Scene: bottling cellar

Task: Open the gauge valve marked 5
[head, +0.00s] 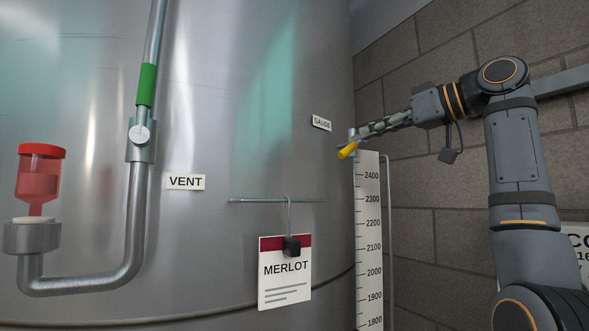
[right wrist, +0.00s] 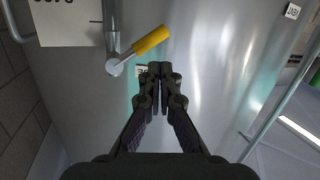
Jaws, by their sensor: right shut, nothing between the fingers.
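The gauge valve has a yellow lever (head: 348,150) and a small metal body at the top of the level scale, beside a GAUGE label (head: 321,122). I see no number 5 on it. In the right wrist view the yellow lever (right wrist: 151,39) slants away from its round pivot (right wrist: 114,66), at an angle to the pipe. My right gripper (head: 365,132) is at the valve; its fingers are shut and empty. In the right wrist view the fingertips (right wrist: 160,68) appear just below the lever, with no clear contact, and partly cover the label. My left gripper is out of view.
The level scale (head: 368,240) runs down below the valve on the steel tank (head: 230,100). A MERLOT card (head: 285,282) hangs from a rod. At left are a VENT label (head: 185,182), a green-sleeved pipe valve (head: 147,85) and a red-capped airlock (head: 42,175). A block wall (head: 430,190) stands behind.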

